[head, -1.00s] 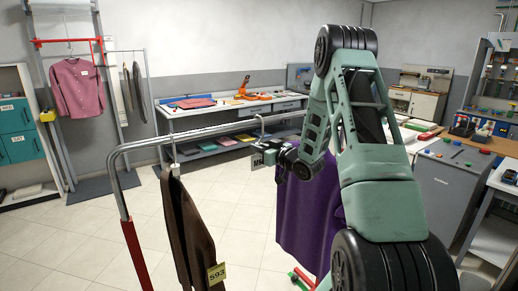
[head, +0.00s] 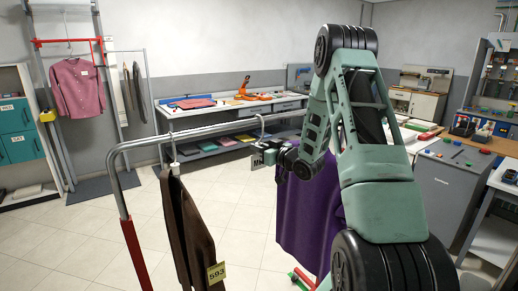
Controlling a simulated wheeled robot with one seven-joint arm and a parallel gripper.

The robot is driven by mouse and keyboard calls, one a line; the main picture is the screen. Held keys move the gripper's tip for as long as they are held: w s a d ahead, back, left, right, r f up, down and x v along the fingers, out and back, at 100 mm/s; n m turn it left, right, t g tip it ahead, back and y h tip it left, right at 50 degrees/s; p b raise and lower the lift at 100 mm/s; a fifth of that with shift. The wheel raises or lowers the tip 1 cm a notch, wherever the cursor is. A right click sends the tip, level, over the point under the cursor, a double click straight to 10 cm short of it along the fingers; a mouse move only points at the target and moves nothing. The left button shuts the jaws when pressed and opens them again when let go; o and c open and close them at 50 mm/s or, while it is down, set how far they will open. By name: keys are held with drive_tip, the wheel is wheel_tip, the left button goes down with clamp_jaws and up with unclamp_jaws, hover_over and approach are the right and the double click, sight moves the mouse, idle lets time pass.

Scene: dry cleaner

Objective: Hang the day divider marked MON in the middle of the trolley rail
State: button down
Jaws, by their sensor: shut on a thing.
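The day divider (head: 257,160) is a small grey plate with dark lettering that I can only partly read. It is at the trolley rail (head: 205,133), near the middle of its visible length. My gripper (head: 270,157) is shut on the divider, just below the rail; my wrist hides part of the grip. A thin hook shape (head: 261,120) shows at the rail above the plate. I cannot tell whether it belongs to the divider or rests on the rail.
A brown garment (head: 185,230) with yellow tag 593 (head: 216,273) hangs on the rail's left part. A purple garment (head: 305,220) hangs to the right, partly behind my arm. The rail between the brown garment and divider is clear. A workbench (head: 230,115) stands behind.

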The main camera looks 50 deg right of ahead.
idle(0.4)
drive_tip(key=c, duration=1.4)
unclamp_jaws()
drive_tip(key=shift+o, duration=0.2)
drive_tip(key=s+b, duration=0.7)
drive_tip(key=s, duration=1)
drive_tip(key=shift+s+a, duration=0.2)
drive_tip(key=shift+a, duration=0.15)
